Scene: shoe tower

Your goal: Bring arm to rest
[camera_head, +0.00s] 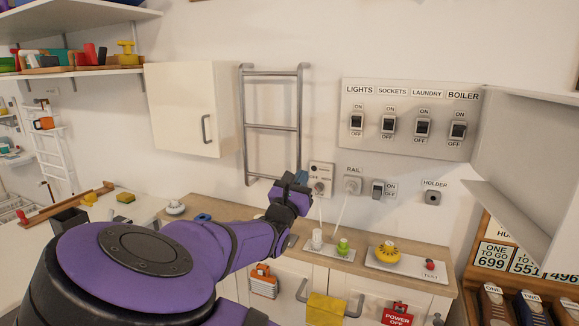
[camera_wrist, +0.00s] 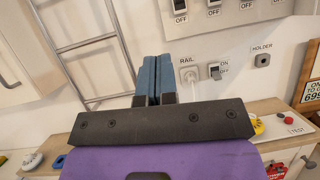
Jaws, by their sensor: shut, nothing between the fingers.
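My gripper (camera_head: 301,178) is at the end of my purple arm, raised above the wooden counter in the head view. In the wrist view my gripper (camera_wrist: 155,62) has its two blue fingers pressed together, with nothing between them. It is in front of the wall, between the metal towel rail (camera_head: 271,125) and the sockets. In the head view my arm hides part of the counter and of the cupboard fronts.
A switch panel (camera_head: 408,119) and an open white cabinet (camera_head: 530,150) are on the wall at right. A closed white cabinet (camera_head: 185,110) hangs left of the rail. The wooden counter (camera_head: 450,284) holds a yellow round object (camera_head: 387,253) and a green item (camera_head: 343,247). A shoe rack (camera_head: 515,290) stands at lower right.

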